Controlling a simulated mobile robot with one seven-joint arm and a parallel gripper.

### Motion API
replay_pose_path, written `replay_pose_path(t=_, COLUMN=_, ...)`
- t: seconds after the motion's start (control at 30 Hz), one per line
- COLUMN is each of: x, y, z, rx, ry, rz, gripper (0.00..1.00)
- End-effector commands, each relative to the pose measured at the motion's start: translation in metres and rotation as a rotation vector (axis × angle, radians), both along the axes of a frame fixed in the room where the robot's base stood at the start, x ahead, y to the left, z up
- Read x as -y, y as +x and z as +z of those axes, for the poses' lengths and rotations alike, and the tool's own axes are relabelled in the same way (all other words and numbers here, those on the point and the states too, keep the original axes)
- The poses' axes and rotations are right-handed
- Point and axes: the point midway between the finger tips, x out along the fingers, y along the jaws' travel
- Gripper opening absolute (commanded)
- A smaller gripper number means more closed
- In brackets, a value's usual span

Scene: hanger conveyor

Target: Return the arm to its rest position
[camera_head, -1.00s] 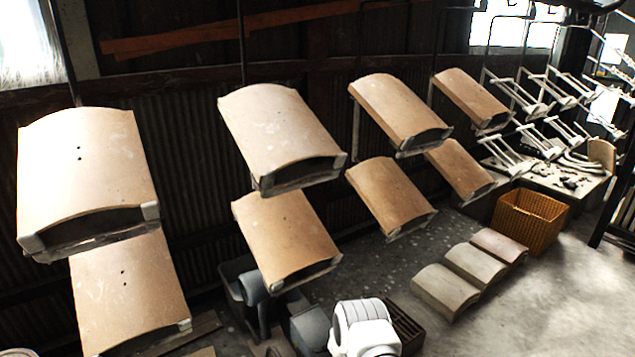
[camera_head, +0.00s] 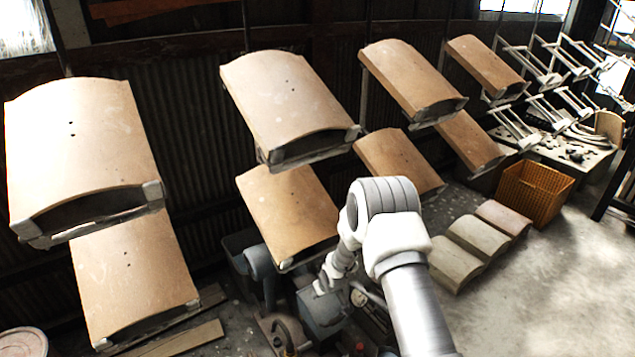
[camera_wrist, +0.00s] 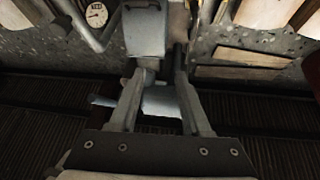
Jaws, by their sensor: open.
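My white and grey arm (camera_head: 385,215) rises from the bottom of the head view, bends at a raised elbow and reaches down and away toward the dark machinery. Its far end lies low in front of the hanging tiles, and the fingers are too small to make out there. In the wrist view my gripper (camera_wrist: 160,84) has its two fingers apart. A grey block-like part (camera_wrist: 145,30) shows beyond the fingertips; I cannot tell whether they touch it. No tile is between the fingers.
Curved tan tiles (camera_head: 290,100) hang in two rows on the conveyor, close behind my arm. Dark machinery (camera_head: 325,312) stands below. Three tiles (camera_head: 465,250) lie on the floor at right, near an orange crate (camera_head: 537,188). The floor (camera_head: 540,300) at lower right is clear.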

Motion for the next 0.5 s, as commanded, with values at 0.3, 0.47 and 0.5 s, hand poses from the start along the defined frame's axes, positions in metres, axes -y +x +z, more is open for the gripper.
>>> replay_pose_path(t=0.3, x=0.034, y=-0.002, z=0.144, rx=0.015, ry=-0.031, rz=-0.093, gripper=0.47)
replay_pose_path(t=0.47, x=0.052, y=-0.02, z=0.211, rx=0.017, ry=-0.039, rz=-0.142, gripper=0.47)
replay_pose_path(t=0.5, x=0.056, y=-0.027, z=0.226, rx=0.017, ry=-0.04, rz=-0.155, gripper=0.47)
